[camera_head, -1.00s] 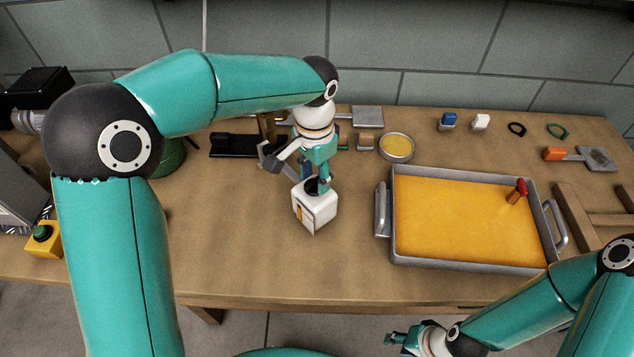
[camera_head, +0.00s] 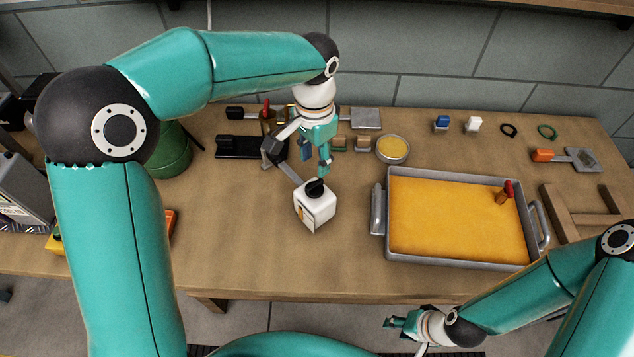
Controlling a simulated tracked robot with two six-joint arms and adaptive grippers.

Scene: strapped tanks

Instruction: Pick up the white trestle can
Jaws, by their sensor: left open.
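The white can (camera_head: 318,210) with a black cap stands on the wooden table, left of the grey tray. A yellow-brown marking shows on its left face. My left gripper (camera_head: 315,165) points down just above and behind the can, open, with nothing visible between its fingers. Its near finger ends close above the black cap; I cannot tell whether they touch. My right gripper (camera_head: 392,323) is low in front of the table's near edge, away from the can, and its finger opening is too small to judge.
A grey tray (camera_head: 380,248) with a yellow-orange filling holds a small red-topped piece. A round yellow dish (camera_head: 392,148) sits behind it. A green drum (camera_head: 172,150) is partly behind my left arm.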

